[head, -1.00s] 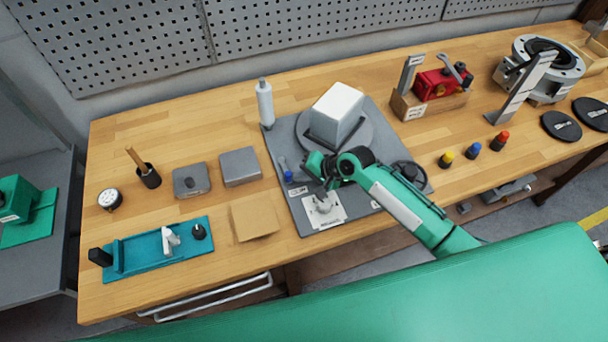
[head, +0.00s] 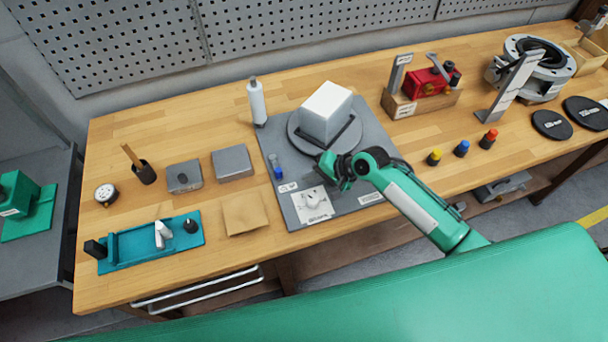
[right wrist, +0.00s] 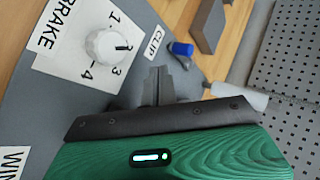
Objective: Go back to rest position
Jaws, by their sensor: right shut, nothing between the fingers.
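My right gripper (head: 326,180) is shut and empty. It hangs over the grey board (head: 377,135), in front of the white block (head: 326,109). In the right wrist view its closed fingers (right wrist: 158,86) point past a white dial (right wrist: 106,47) on a numbered card marked BRAKE. The dial also shows in the head view (head: 312,199), to the left of and nearer than the gripper. The fingers look apart from the dial and from the blue-tipped item (right wrist: 182,48) beside the CLIP label. My left gripper is not in view.
The wooden bench (head: 120,222) holds a white bottle (head: 257,103), grey boxes (head: 232,162), a teal tray (head: 150,243), a red device on a wooden block (head: 398,109), coloured knobs (head: 462,149) and a round flange (head: 538,65). My right forearm covers the board's right front part.

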